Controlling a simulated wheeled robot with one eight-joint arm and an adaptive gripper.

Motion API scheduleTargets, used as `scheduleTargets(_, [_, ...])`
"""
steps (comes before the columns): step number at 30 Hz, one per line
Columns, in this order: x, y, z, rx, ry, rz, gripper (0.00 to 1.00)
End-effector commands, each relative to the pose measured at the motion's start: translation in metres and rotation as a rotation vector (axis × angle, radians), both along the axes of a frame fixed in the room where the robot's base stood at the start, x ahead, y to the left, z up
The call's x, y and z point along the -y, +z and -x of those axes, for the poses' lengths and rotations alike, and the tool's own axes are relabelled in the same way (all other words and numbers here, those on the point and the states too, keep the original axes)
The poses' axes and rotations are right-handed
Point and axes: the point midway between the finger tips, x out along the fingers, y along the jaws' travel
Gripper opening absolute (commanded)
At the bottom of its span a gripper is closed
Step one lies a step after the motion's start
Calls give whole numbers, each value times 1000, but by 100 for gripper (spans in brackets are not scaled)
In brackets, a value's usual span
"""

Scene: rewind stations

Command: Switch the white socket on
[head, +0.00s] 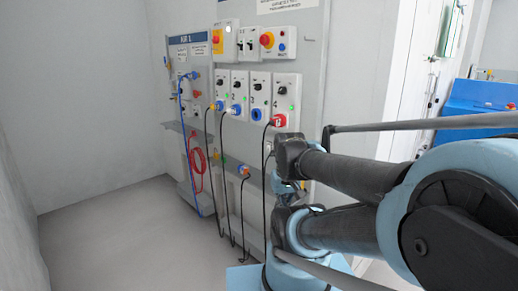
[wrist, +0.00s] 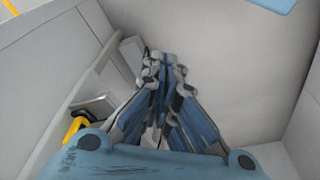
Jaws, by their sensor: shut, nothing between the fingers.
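A row of white socket units (head: 259,96) is mounted on the grey panel in the head view. Each has a black rotary knob, and green lights show on several. In the head view my arm covers the lower right of the panel, and my gripper's fingers cannot be made out there.
Black cables (head: 241,205) hang below. A red hose (head: 194,170) hangs at the left station. The floor (head: 120,235) at left is clear.

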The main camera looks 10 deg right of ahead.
Motion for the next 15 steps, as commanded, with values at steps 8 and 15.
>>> scheduleTargets(8, [0, 0, 0, 0, 0, 0, 0])
scheduleTargets(15, [1, 9, 5, 11, 31, 14, 0])
